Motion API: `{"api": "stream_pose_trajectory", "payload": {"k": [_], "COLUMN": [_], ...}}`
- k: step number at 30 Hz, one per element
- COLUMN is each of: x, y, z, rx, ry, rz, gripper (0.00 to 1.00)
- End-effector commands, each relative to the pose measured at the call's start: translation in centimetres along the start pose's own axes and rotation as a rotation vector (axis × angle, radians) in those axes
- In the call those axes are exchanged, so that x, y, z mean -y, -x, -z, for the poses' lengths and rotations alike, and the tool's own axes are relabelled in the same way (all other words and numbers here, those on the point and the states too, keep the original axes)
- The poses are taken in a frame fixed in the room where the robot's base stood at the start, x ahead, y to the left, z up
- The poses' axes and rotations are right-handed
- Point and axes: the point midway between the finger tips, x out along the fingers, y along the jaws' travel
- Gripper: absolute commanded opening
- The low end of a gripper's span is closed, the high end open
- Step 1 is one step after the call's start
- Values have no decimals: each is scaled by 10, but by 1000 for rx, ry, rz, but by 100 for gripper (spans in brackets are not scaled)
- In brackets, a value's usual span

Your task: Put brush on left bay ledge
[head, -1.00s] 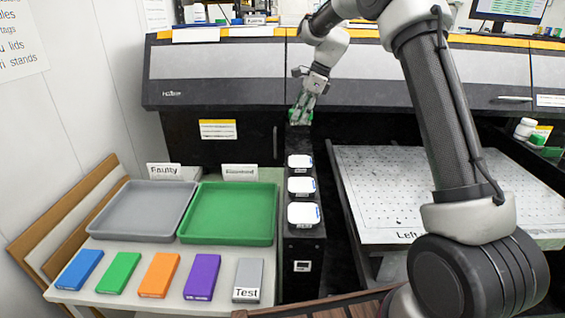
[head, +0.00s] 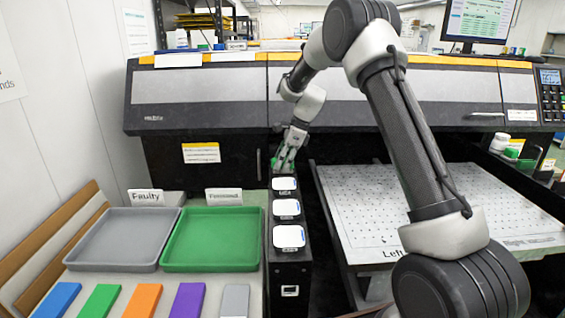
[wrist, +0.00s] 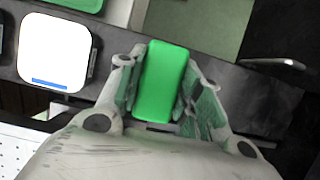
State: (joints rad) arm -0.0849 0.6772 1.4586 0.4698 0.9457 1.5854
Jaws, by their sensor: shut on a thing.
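My gripper (head: 282,165) is at the far end of a narrow black stand (head: 291,268), in front of the printer. In the wrist view its fingers (wrist: 160,90) are shut on a green block-shaped thing (wrist: 161,82). Whether that thing still touches the stand I cannot tell.
Several white-topped square items (head: 289,237) line the stand. A grey tray (head: 120,238) and a green tray (head: 212,240) are at the left, with several coloured blocks (head: 143,299) in front. White bottles (head: 500,142) stand at the far right. The perforated bed is mostly clear.

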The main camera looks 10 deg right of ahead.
Motion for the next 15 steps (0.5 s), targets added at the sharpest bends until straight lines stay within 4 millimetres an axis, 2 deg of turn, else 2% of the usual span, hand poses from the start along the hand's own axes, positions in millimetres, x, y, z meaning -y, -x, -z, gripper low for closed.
{"api": "stream_pose_trajectory", "payload": {"k": [4, 5, 8, 15], "x": [0, 0, 0, 0], "y": [-3, -3, -3, -2], "z": [1, 1, 1, 1], "rx": [0, 0, 0, 0], "ry": [-1, -1, 0, 0], "rz": [-1, -1, 0, 0], "gripper": [11, 37, 55, 57]}}
